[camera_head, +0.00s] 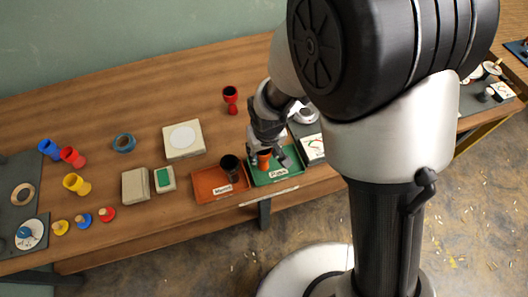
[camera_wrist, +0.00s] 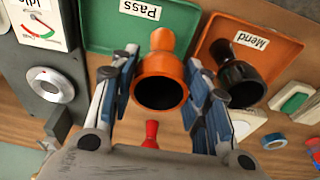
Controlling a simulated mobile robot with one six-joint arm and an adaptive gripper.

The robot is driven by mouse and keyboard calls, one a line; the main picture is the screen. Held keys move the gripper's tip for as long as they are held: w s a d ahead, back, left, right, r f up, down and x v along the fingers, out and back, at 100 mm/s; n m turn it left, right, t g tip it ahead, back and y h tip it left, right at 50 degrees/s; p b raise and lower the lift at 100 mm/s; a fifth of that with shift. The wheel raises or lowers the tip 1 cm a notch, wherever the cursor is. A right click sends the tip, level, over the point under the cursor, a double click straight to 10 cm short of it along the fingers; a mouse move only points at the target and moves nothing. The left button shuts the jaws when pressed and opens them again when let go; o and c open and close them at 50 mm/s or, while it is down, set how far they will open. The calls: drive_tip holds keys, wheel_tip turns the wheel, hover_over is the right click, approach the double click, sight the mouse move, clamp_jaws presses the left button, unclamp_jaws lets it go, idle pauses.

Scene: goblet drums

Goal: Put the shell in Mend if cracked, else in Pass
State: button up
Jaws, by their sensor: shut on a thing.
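My gripper (camera_head: 266,143) is shut on an orange goblet-shaped shell (camera_head: 264,163). In the wrist view the fingers (camera_wrist: 163,78) sit on either side of the orange shell (camera_wrist: 160,65), its dark open mouth facing the camera. The shell is at the green tray labelled Pass (camera_head: 290,172); I cannot tell whether it touches the tray floor. No crack shows on its visible side. The brown-orange tray labelled Mend (camera_head: 207,182) is left of Pass and holds a black shell (camera_head: 230,168). In the wrist view, Pass (camera_wrist: 105,30) and Mend (camera_wrist: 285,50) lie side by side.
A red shell (camera_head: 231,100) stands behind the trays. A meter box (camera_wrist: 35,22) marked Idle is beside Pass. A white-topped block (camera_head: 183,139), a green-topped box (camera_head: 165,179) and a blue ring (camera_head: 124,142) lie left. Blue, red and yellow shells (camera_head: 76,184) are farther left.

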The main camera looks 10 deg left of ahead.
drive_tip(key=shift+f, duration=1.15)
drive_tip(key=shift+f+b, duration=0.2)
drive_tip(key=shift+b, duration=0.2)
drive_tip(key=o, duration=1.2)
drive_tip(key=shift+c, duration=0.2)
